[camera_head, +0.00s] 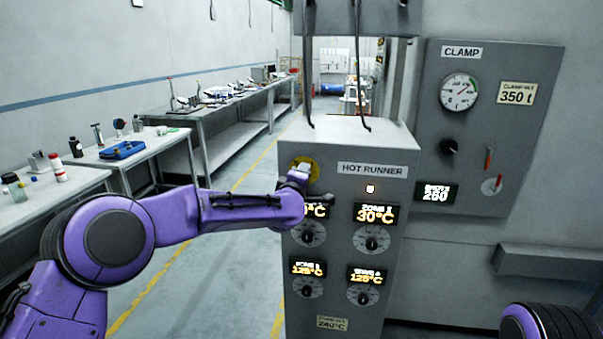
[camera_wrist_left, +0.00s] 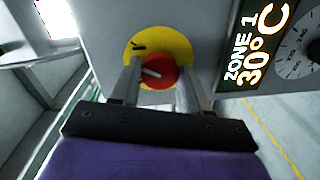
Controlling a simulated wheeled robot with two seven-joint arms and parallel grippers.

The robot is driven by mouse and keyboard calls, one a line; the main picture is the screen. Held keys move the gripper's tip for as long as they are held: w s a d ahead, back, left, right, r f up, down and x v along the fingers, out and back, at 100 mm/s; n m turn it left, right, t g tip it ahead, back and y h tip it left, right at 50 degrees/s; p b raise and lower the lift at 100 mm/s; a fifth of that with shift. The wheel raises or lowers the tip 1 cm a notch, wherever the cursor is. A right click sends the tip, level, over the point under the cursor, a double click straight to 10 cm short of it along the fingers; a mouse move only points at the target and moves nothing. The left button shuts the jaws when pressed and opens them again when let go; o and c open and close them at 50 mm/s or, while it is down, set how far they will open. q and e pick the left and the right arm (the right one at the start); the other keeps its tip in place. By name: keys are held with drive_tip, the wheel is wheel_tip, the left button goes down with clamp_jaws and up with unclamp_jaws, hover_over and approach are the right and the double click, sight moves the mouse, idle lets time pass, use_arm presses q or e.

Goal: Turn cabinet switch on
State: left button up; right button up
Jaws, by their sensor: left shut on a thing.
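The grey hot runner cabinet (camera_head: 378,148) stands at centre in the head view. Its switch is a red round knob (camera_wrist_left: 159,71) with a pale mark, on a yellow disc (camera_wrist_left: 178,43). In the head view the yellow disc (camera_head: 312,165) shows at the cabinet's upper left, partly behind my left gripper (camera_head: 301,173). In the left wrist view my left gripper (camera_wrist_left: 158,82) has one finger on each side of the knob and is shut on it. The pale mark slants on the knob. My right gripper is out of view.
Lit zone displays (camera_head: 376,213) and dials (camera_head: 372,240) sit below the switch. A small lamp (camera_head: 370,189) glows under the label. A clamp panel (camera_head: 490,120) is on the right wall. Cluttered benches (camera_head: 130,150) line the left, with clear floor between.

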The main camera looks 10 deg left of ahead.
use_arm(q)
drive_tip(key=shift+f+m+p, duration=0.1)
drive_tip(key=shift+m+p, duration=0.4)
drive_tip(key=shift+m, duration=0.7)
drive_tip(key=shift+f, duration=0.1)
drive_tip(key=o, duration=1.1)
drive_tip(key=shift+c, duration=0.2)
drive_tip(key=s+b, duration=0.3)
drive_tip(key=s, duration=0.7)
drive_tip(key=shift+s+r+b, duration=0.3)
drive_tip(key=shift+r+b, duration=0.1)
drive_tip(key=shift+r, duration=0.05)
drive_tip(key=shift+a, duration=0.1)
